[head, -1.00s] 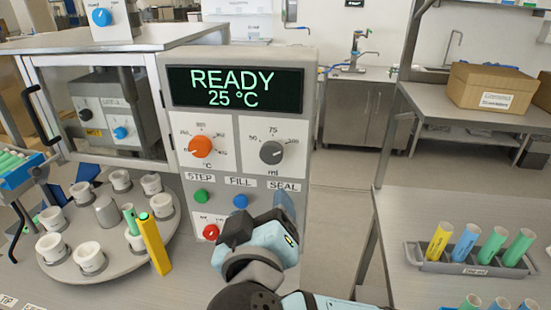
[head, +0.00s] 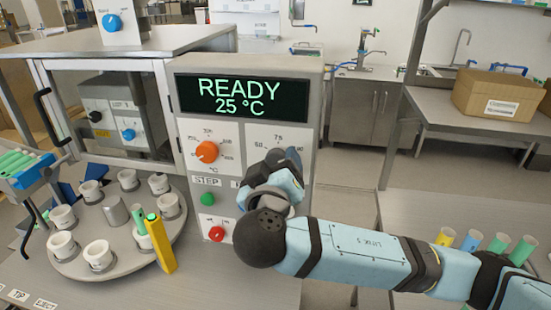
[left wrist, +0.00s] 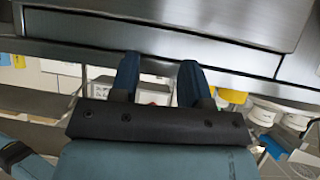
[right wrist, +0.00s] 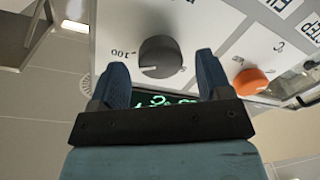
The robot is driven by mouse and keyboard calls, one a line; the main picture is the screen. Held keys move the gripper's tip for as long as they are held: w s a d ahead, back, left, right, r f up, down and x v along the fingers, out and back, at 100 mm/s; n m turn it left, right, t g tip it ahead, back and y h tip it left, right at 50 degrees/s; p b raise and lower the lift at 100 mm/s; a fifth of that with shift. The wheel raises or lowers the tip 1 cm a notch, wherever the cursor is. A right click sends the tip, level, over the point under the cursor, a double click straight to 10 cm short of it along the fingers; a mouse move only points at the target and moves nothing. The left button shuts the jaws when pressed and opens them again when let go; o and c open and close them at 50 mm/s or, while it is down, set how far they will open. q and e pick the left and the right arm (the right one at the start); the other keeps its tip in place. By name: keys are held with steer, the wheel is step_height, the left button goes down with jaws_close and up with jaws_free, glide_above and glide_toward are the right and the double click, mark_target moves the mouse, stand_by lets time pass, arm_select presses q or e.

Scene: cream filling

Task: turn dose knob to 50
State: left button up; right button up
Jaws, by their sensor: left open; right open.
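The dose knob is a dark grey round knob (right wrist: 160,56) on the white ml panel in the right wrist view. A 100 mark is printed beside it; its exact setting is not clear. In the head view my right gripper and wrist hide the knob. My right gripper (right wrist: 161,78) is open, its blue fingers on either side of the knob's line, with no visible grip on it. The machine's display (head: 239,95) reads READY 25 °C. My left gripper (left wrist: 159,68) is open and empty in the left wrist view, below a metal edge.
An orange °C knob (head: 206,152) sits left of the dose panel. A green button (head: 208,199) and a red knob (head: 216,233) are below. A turntable with white cups (head: 72,270) stands left. Tubes and a cardboard box (head: 499,94) are right.

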steer(key=shift+w+d, duration=0.1)
steer(key=shift+w, duration=0.45)
steer(key=c, duration=0.9)
steer(key=shift+c, duration=0.2)
